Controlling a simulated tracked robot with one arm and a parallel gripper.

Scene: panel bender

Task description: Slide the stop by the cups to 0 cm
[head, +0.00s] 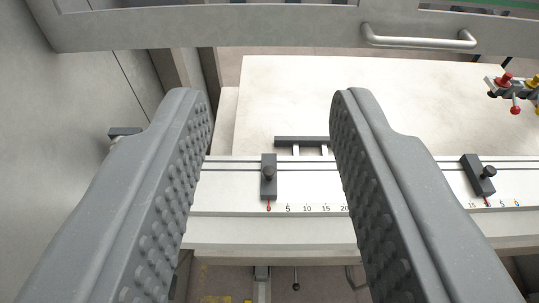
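My gripper (270,96) is open, its two grey ribbed fingers wide apart with nothing between their pads. A dark stop with a round knob (268,177) sits on the white rail (400,171), seen in the gap between the fingers. Its red pointer is at about 0 on the left scale (307,209). A second dark stop with a knob (479,175) sits on the rail to the right of the right finger. Its pointer lies between 15 and 5 on the right scale (509,203). I cannot make out any cups, so which stop is by them is unclear.
A pale sheet or table top (300,95) lies behind the rail. A dark bar (301,140) stands just behind the rail. A fitting with red and yellow knobs (515,90) is at the far right. A grey beam with a handle (418,39) crosses the top.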

